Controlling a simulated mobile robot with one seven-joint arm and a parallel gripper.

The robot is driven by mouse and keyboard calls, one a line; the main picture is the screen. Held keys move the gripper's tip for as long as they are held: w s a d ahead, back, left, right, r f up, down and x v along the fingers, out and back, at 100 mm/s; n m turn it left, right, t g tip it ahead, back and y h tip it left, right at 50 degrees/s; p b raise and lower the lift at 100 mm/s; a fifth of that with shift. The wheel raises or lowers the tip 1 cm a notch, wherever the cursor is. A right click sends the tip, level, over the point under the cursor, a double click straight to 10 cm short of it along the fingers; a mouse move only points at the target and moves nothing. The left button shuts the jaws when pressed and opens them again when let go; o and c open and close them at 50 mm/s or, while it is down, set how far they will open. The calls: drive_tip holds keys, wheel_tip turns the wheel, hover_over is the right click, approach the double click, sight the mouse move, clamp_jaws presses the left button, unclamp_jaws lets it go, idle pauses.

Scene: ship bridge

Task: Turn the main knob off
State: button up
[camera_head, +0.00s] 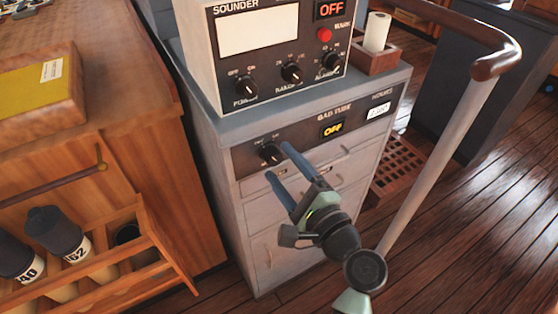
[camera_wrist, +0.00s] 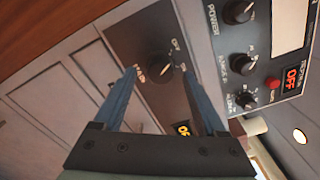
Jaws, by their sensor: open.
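The black knob (camera_head: 270,152) on the grey cabinet's dark front panel (camera_head: 303,148) is the one in front of my gripper; I take it as the main knob. In the wrist view, this knob (camera_wrist: 163,66) has small white labels on both sides, too blurred to read surely. A yellow OFF display (camera_head: 333,129) is lit on the same panel. My gripper (camera_head: 277,160) is open with blue fingers pointing at the panel. In the wrist view, the fingertips (camera_wrist: 158,72) lie on either side of the knob. I cannot tell whether they touch it.
The sounder (camera_head: 222,62) stands on the cabinet, with several black knobs, a red button and a red OFF display (camera_head: 331,9). A curved handrail (camera_head: 440,160) stands right of the cabinet. A wooden rack with bottles (camera_head: 95,262) is at left. Open plank floor lies at right.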

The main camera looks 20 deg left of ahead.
drive_tip(key=v, duration=1.1)
drive_tip(key=shift+d, duration=0.15)
drive_tip(key=shift+r, duration=0.1)
